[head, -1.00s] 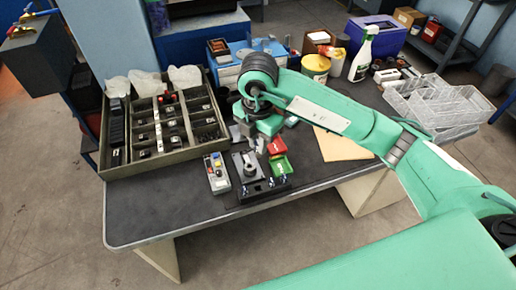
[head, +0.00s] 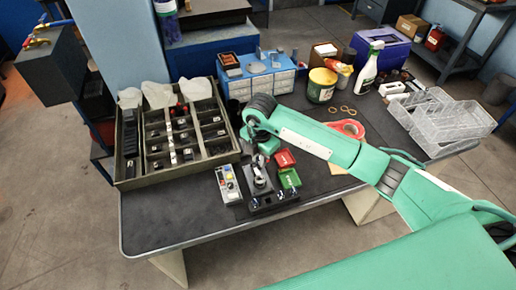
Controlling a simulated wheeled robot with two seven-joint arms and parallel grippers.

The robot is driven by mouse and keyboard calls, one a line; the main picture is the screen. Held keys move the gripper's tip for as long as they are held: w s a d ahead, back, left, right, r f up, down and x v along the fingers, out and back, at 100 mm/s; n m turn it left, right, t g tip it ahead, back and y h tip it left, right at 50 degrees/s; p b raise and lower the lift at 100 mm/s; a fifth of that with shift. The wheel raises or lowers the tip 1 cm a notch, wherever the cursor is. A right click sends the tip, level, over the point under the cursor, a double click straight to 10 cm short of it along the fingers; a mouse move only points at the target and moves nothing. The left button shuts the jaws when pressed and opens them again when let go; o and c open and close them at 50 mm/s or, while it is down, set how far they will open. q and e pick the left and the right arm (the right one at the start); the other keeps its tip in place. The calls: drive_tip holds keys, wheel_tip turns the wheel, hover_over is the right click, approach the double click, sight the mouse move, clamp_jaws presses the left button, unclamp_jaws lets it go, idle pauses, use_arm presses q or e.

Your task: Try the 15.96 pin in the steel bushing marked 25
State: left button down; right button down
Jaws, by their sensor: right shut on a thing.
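My right gripper (head: 257,157), on the green arm from the right, points down just behind a small dark fixture (head: 274,201) near the bench's front edge. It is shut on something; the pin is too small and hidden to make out. A grey steel bushing (head: 261,183) stands on the fixture, just below and in front of the fingers. Its marking cannot be read. I cannot tell whether the held thing touches the bushing. My left gripper is not in view.
A grey control box (head: 228,185) is left of the fixture. Red (head: 285,158) and green (head: 289,178) bins are close on its right. A compartment tray (head: 130,150) fills the bench's left. A clear tray (head: 440,120) is at right. The front left bench (head: 165,213) is bare.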

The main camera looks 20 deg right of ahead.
drive_tip(key=shift+w+d+f, duration=0.1)
drive_tip(key=shift+f, duration=0.55)
wheel_tip(320, 180, down, 3)
drive_tip(key=b, duration=0.2)
drive_tip(key=shift+b, duration=0.3)
drive_tip(key=shift+f+b, duration=0.45)
drive_tip(key=shift+f, duration=0.25)
drive_tip(key=shift+f+b, duration=1.2)
drive_tip(key=shift+f, duration=0.6)
idle(1.2)
